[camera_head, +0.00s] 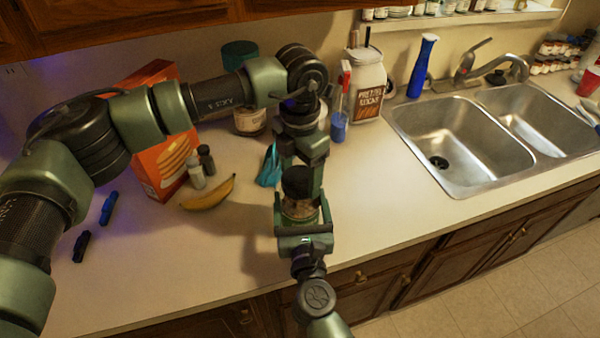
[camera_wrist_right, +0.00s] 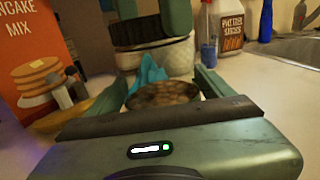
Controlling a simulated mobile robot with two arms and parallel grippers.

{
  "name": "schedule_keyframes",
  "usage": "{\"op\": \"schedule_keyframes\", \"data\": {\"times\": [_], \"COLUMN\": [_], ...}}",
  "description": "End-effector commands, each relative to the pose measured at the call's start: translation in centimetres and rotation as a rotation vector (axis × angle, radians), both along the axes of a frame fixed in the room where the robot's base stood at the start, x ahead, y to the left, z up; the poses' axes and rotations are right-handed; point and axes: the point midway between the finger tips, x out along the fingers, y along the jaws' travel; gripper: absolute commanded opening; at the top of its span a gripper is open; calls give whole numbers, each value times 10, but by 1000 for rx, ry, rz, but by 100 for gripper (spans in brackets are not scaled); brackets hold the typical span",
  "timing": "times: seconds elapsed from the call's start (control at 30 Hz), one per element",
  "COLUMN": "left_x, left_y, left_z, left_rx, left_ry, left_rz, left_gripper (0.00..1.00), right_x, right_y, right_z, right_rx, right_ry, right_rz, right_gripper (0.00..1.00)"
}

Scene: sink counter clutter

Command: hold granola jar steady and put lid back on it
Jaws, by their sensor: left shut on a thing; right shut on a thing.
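The granola jar (camera_head: 299,209) stands upright near the counter's front edge. My right gripper (camera_head: 303,217) is shut around its sides. In the right wrist view, the jar's open top shows brown granola (camera_wrist_right: 163,94) between my right fingers. My left gripper (camera_head: 299,164) points down from above and is shut on the dark round lid (camera_head: 298,182). In the head view the lid lies over the top of the jar. In the right wrist view the lid (camera_wrist_right: 140,32) is above and beyond the open rim, apart from it.
An orange pancake mix box (camera_head: 165,155), small shakers (camera_head: 196,177) and a banana (camera_head: 207,195) are to the left. A blue cloth-like item (camera_head: 268,168) lies just behind the grippers. The counter right of the jar is clear.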

Motion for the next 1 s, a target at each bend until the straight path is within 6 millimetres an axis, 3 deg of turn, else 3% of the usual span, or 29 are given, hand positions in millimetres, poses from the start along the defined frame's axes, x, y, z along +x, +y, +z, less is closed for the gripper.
{"op": "schedule_keyframes", "data": {"times": [0.03,0.1,0.53,1.0], "left_x": [0,0,1,1], "left_y": [0,0,0,0], "left_z": [0,0,9,99], "left_rx": [1,0,0,-1], "left_ry": [-1,-1,-3,-3], "left_rz": [0,0,1,1], "left_gripper": [78,95,95,95], "right_x": [0,0,0,0], "right_y": [0,0,0,0], "right_z": [-1,-1,-1,-1], "right_rx": [0,0,0,0], "right_ry": [2,2,2,2], "right_rz": [0,0,0,0], "right_gripper": [0,0,0,0]}}
